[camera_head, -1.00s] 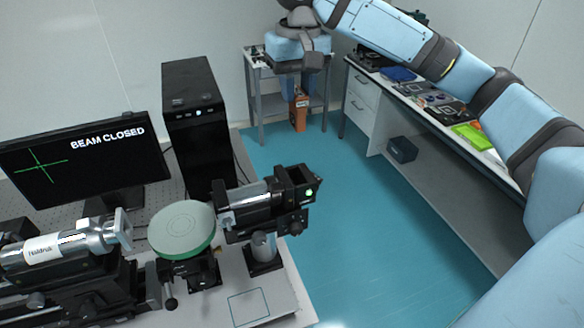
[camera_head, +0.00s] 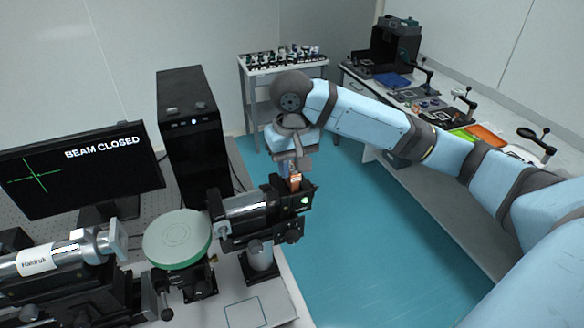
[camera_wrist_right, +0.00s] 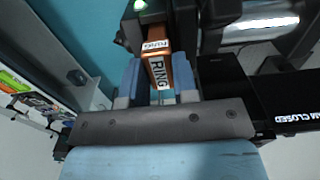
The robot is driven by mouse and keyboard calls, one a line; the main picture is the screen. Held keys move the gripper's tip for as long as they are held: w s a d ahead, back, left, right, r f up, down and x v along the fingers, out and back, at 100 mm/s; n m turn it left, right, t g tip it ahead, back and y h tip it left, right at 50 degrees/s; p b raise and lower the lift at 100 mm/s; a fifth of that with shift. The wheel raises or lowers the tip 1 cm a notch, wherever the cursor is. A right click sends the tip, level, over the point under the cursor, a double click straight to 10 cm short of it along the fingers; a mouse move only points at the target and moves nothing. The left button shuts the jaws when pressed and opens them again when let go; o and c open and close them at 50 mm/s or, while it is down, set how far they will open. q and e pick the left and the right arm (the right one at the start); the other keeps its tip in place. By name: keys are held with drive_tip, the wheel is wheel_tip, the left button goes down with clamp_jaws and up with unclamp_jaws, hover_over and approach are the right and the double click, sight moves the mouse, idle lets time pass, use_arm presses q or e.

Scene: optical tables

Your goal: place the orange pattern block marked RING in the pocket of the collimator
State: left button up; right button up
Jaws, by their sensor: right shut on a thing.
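The collimator (camera_head: 245,205), a black mount with a silver barrel, stands on the optical table. Its right-end housing has a lit green light, which also shows at the top of the wrist view. My right gripper (camera_head: 291,170) is shut on the orange RING block (camera_head: 295,182), at the top of that housing. In the right wrist view, the block (camera_wrist_right: 158,62) sits between the blue fingers of my right gripper (camera_wrist_right: 158,88), its RING labels readable. The block's lower end is hidden in the head view, and I cannot tell if it is inside the pocket. My left gripper is out of view.
A monitor (camera_head: 75,165) reading BEAM CLOSED and a black computer tower (camera_head: 192,135) stand behind the collimator. A round green-topped stage (camera_head: 177,238) is to its left. A side bench (camera_head: 500,150) with trays and a small back table (camera_head: 258,68) stand beyond open floor.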

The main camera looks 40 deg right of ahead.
drive_tip(key=shift+f, duration=0.55)
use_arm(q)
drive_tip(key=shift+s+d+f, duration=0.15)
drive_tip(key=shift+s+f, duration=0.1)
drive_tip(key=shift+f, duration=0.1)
use_arm(e)
drive_tip(key=shift+f, duration=0.2)
drive_tip(key=o, duration=0.9)
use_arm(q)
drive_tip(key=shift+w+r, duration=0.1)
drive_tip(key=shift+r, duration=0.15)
use_arm(e)
drive_tip(key=shift+o, duration=0.2)
